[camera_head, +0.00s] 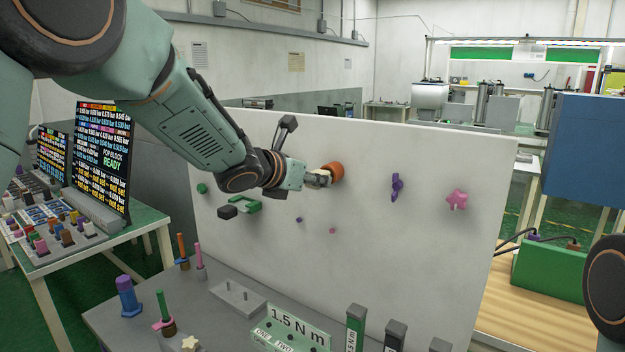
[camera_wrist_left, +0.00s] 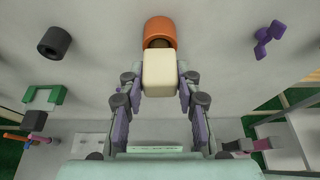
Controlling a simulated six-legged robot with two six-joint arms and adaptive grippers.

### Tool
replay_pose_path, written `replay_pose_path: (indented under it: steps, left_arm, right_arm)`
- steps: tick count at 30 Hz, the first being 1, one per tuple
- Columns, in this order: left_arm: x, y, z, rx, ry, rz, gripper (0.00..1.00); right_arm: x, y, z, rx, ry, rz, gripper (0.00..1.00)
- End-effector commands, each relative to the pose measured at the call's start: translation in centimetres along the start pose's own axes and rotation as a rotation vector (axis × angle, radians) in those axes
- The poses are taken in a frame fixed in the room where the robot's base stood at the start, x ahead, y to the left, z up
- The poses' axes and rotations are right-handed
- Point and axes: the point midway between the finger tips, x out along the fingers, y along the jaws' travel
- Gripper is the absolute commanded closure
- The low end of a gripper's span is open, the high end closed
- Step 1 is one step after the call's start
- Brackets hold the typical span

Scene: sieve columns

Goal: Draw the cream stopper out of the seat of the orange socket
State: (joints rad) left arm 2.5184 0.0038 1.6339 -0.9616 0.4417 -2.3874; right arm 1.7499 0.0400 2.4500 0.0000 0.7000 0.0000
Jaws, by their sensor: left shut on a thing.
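The orange socket (camera_head: 334,170) sticks out from the upright pale panel; it also shows at the top of the left wrist view (camera_wrist_left: 160,28). The cream stopper (camera_wrist_left: 159,76) is a rounded block lined up with the socket mouth, and a brownish part shows between them. How deep the stopper sits is hidden. My left gripper (camera_head: 319,179) is shut on the stopper, with one fingertip on each side of it in the wrist view (camera_wrist_left: 159,84). My right gripper is out of view.
The panel (camera_head: 400,250) also carries a purple piece (camera_head: 397,187), a pink piece (camera_head: 456,198) and a green bracket (camera_head: 245,205). Below it, the grey bench holds pegs and a green "1.5 N m" block (camera_head: 292,330). The panel around the socket is clear.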

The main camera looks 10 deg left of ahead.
Motion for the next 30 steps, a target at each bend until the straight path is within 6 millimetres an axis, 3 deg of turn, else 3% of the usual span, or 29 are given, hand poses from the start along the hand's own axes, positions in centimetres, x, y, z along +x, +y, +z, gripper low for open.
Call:
replay_pose_path:
  steps: [30]
  left_arm:
    - [-4.0,0.1,-1.7,-0.001,-0.001,0.001,1.0]
  right_arm:
    - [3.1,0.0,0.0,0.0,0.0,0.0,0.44]
